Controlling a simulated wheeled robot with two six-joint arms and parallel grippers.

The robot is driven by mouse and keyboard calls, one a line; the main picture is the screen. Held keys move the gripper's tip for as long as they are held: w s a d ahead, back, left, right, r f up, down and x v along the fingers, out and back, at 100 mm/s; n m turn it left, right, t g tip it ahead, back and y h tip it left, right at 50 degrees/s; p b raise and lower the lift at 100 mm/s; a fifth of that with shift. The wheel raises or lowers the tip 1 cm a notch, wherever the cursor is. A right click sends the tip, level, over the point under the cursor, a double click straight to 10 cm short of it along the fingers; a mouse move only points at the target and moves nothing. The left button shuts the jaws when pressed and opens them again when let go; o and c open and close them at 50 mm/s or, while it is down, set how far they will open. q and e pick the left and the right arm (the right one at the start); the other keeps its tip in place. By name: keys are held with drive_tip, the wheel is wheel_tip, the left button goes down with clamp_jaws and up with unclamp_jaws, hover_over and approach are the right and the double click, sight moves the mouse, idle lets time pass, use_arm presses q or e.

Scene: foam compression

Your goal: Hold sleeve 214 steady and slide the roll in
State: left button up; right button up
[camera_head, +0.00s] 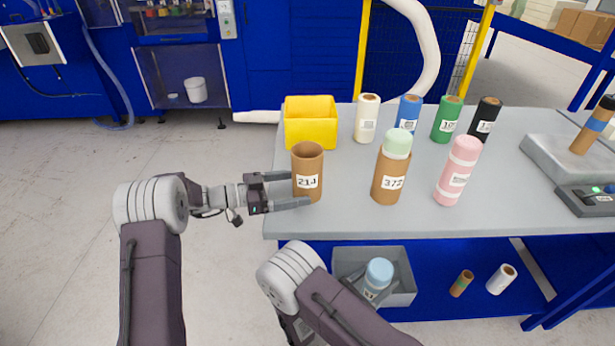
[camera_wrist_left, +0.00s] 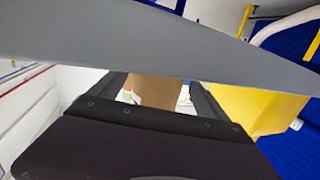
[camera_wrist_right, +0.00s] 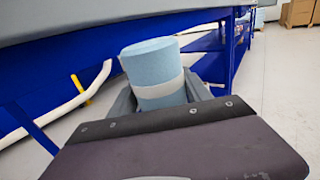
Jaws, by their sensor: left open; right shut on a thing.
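Sleeve 214 (camera_head: 307,172), an open brown cardboard tube with a white label, stands upright near the table's front left corner. My left gripper (camera_head: 301,189) is open, with one finger on either side of the sleeve's lower part. The left wrist view shows brown cardboard (camera_wrist_left: 155,90) between the fingers; I cannot tell whether they touch it. My right gripper (camera_head: 374,289) is shut on a light blue roll (camera_head: 379,271) with a white band, in front of the table and below its top. The roll also shows between the fingers in the right wrist view (camera_wrist_right: 155,72).
Sleeve 372 (camera_head: 388,185), with a pale green roll in it, and a pink roll (camera_head: 457,172) stand right of sleeve 214. A yellow bin (camera_head: 310,128) and several rolls stand behind. A grey bin (camera_head: 408,280) sits on the shelf below. The tabletop (camera_head: 345,205) between sleeves 214 and 372 is clear.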

use_arm(q)
drive_tip(key=shift+w+d+f+b, duration=0.15)
drive_tip(key=shift+d+f+b, duration=0.15)
drive_tip(key=shift+d, duration=0.2)
drive_tip(key=shift+w+d+f+b, duration=0.2)
drive_tip(key=shift+d+b, duration=0.15)
drive_tip(key=shift+d, duration=0.15)
drive_tip(key=shift+d+r, duration=0.15)
drive_tip(key=shift+d, duration=0.1)
use_arm(e)
wheel_tip(320, 180, down, 3)
drive_tip(key=shift+r, duration=0.1)
use_arm(q)
drive_tip(key=c, duration=0.8)
drive_tip(key=shift+c, duration=0.2)
use_arm(e)
drive_tip(key=shift+r, duration=0.15)
